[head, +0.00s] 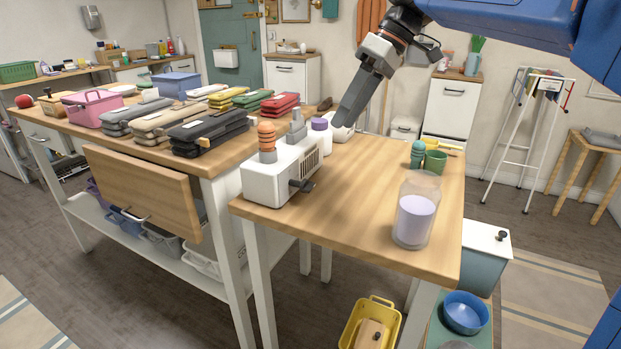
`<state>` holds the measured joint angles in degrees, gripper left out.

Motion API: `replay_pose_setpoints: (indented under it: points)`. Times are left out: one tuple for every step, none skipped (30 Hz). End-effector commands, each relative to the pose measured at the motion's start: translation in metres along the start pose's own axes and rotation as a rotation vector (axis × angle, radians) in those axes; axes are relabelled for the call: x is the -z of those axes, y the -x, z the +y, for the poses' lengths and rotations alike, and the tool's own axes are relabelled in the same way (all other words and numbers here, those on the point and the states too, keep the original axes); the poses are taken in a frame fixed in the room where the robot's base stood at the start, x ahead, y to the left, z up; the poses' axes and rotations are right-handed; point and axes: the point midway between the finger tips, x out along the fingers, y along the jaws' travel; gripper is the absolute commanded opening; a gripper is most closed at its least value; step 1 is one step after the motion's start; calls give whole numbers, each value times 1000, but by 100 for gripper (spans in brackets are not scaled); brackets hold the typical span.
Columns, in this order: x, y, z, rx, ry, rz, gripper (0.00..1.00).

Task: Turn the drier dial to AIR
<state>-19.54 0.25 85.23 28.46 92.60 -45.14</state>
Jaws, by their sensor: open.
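A white box-shaped machine (285,172) stands on the near-left part of the small wooden table (350,228). A dark knob or handle (303,186) sticks out low on its front, and dark slots show on its side. An orange-and-grey ribbed piece (267,142) and a grey piece (297,127) stand on its top. I cannot tell whether this is the drier, and no AIR marking is legible. My gripper (342,118) is open and empty, pointing down and left above the table's back edge, behind and right of the machine. It appears edge-on.
A clear jar of pale lilac contents (415,212) stands at the table's front right, with a green cup (435,162) behind. The long left table (215,160) holds several folded stacks and a pink basket (92,105). The small table's middle is clear.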

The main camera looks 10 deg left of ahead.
Motion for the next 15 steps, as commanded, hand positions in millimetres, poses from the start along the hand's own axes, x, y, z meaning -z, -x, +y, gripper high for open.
replay_pose_setpoints:
  points:
    - [0,-7,-1,3,0,-2,45]
    - [0,-12,-1,3,0,-2,45]
    - [0,-18,-1,3,1,-2,45]
    - [-1,-23,-1,4,1,-3,45]
    - [0,-28,-1,4,0,-2,45]
    - [0,-35,-1,4,0,-2,45]
    - [-1,-41,-1,4,0,-3,45]
    - [0,-46,-1,4,0,-2,45]
    - [-1,-53,-2,5,0,-3,45]
    - [0,-59,-1,5,0,-3,45]
    - [0,-64,-1,4,0,-2,45]
    - [0,-71,-1,5,0,-3,45]
    - [-1,-76,-1,4,0,-2,45]
    - [-1,-82,-1,4,0,-3,45]
    - [0,-89,-1,5,0,-3,45]
